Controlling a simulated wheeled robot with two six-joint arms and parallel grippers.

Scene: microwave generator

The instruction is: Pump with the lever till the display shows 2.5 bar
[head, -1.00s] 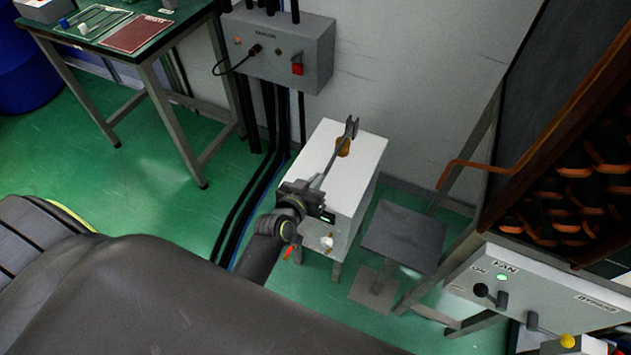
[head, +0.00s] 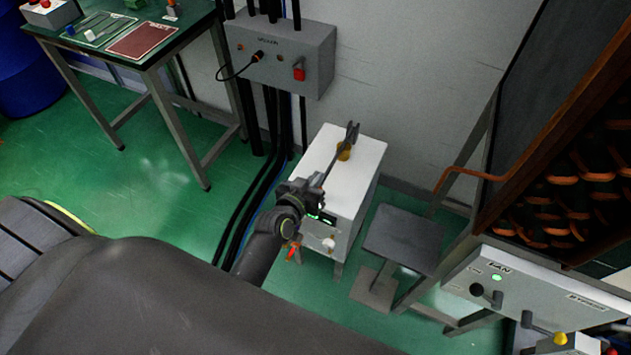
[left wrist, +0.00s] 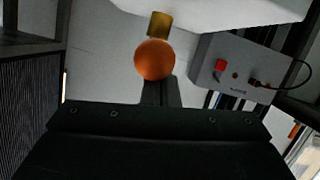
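The white pump box (head: 357,170) stands against the wall, with a grey lever (head: 335,167) running above its top from a forked bracket (head: 352,132) at the back. A brass part (head: 343,151) sits under the lever. My left gripper (head: 315,184) is at the lever's front end and appears shut on it; its fingers are mostly hidden. In the left wrist view an orange ball (left wrist: 154,59) sits at the fingers, with a brass cylinder (left wrist: 160,24) beyond. The green-lit display (head: 322,217) on the box front is partly covered and unreadable. My right gripper is out of view.
An orange-red knob (head: 291,252) and a white knob (head: 328,244) are low on the box front. A grey stand (head: 403,237) and a fan panel (head: 520,285) are at right. A grey wall box (head: 285,55) and cables are behind; a workbench (head: 125,50) is at left.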

